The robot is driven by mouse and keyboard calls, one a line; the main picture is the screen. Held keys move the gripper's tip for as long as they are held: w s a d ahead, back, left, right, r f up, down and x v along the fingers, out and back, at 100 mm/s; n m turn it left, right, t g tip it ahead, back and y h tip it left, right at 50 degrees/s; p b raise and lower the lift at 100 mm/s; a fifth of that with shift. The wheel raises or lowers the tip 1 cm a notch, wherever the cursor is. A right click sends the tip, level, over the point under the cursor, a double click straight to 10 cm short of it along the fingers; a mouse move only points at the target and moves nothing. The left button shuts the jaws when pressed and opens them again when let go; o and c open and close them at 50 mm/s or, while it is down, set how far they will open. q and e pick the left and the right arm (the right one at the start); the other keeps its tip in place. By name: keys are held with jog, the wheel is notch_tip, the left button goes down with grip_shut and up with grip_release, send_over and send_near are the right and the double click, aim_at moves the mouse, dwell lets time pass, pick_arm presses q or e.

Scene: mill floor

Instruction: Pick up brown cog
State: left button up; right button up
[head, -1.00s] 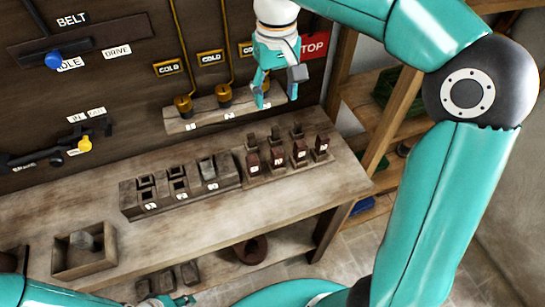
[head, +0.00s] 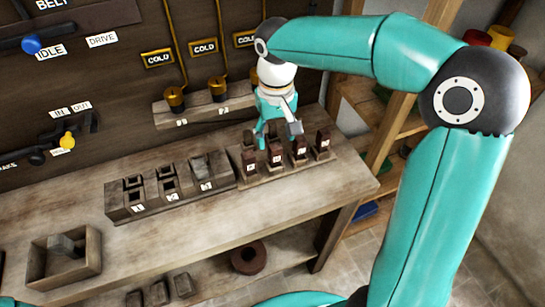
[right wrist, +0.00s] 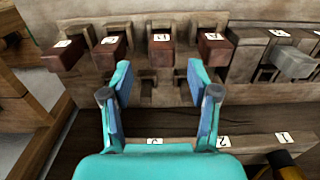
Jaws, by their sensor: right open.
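Several red-brown blocks, which look like the brown cogs, stand in a row of slots in a wooden rack (head: 265,178) at the back right of the bench. My right gripper (head: 277,132) is open and empty at this row. In the right wrist view the gripper (right wrist: 158,72) has its fingers apart, with one brown block (right wrist: 162,52) framed between and just beyond the fingertips. That block seems to be the second from the left (head: 276,156) in the head view. Other brown blocks (right wrist: 110,52) stand on both sides of it. My left gripper is not in view.
A second rack (head: 125,207) with a grey block (head: 201,165) stands left. A wooden tray (head: 92,267) is at the front left. A dark brown ring (head: 249,258) lies on the lower shelf. A ledge with gold-topped posts (head: 174,97) is behind the racks.

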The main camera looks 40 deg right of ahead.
aim_at(275, 157)
jog(key=shift+s+a+f, duration=0.1)
jog(key=shift+s+f, duration=0.05)
jog(key=shift+f, duration=1.7)
jog(key=shift+s+a+f, duration=0.1)
jog(key=shift+s+f, duration=0.05)
jog(key=shift+f, duration=1.65)
jog(key=c, duration=1.1)
